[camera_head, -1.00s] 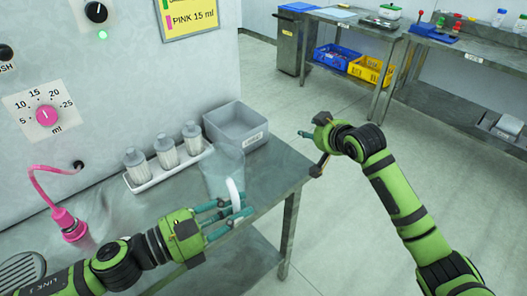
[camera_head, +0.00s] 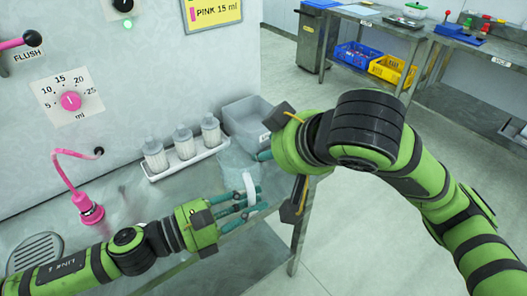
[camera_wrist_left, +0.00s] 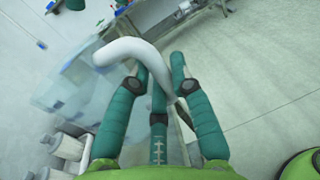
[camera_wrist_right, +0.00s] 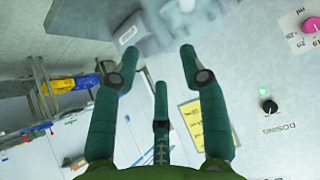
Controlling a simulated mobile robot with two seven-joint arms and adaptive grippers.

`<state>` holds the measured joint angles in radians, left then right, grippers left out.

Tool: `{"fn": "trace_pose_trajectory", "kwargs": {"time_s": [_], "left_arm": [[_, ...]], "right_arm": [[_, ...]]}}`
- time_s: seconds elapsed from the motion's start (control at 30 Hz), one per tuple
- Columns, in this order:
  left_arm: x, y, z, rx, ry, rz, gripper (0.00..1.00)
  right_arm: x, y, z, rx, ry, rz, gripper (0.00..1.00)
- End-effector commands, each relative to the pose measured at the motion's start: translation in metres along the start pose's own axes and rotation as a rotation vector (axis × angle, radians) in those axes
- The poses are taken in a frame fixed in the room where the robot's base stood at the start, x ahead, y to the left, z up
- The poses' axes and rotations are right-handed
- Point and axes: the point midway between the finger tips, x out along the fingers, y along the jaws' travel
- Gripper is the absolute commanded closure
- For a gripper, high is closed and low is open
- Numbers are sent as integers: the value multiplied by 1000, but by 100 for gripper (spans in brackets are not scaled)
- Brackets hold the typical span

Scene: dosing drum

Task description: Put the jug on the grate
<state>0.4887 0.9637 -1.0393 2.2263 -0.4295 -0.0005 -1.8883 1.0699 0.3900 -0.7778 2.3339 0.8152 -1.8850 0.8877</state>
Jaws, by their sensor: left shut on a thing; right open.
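The clear jug (camera_head: 236,166) is at the right end of the steel counter; its white handle (camera_head: 249,186) faces my left gripper (camera_head: 245,200). That gripper is shut on the handle, which also shows across the fingers in the left wrist view (camera_wrist_left: 140,50). I cannot tell whether the jug's base touches the counter. The round slotted grate (camera_head: 35,252) is at the lower left, below the pink nozzle, with nothing on it. My right gripper (camera_wrist_right: 160,60) is open and empty; in the head view its arm hides most of it, beside the grey bin.
A white tray (camera_head: 190,160) with several capped bottles stands against the machine wall. A grey bin (camera_head: 250,122) is behind the jug. The pink nozzle (camera_head: 90,211) hangs from a curved hose near the grate. The counter between jug and grate looks mostly clear.

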Motion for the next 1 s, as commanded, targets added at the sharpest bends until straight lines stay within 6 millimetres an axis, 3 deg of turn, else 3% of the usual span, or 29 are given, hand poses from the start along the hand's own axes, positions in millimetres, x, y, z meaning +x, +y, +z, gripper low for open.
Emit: {"fn": "trace_pose_trajectory", "kwargs": {"time_s": [0.2, 0.43, 0.63, 0.93, 1.0], "left_arm": [[0, 0, 0, 1, -1, 0, 100], [0, 0, 0, 1, -1, 0, 100], [0, 0, 0, 1, -1, 0, 100], [0, 0, 0, 1, -1, 0, 100], [0, 0, 0, 1, -1, 0, 100]], "right_arm": [[44, 1, 1, 3, -5, 1, 57], [80, 1, 0, 2, -2, 0, 57], [94, 0, 0, 1, 0, 0, 57], [96, 0, 0, 1, 1, -1, 57], [96, 0, 0, 1, 1, -1, 85]]}}
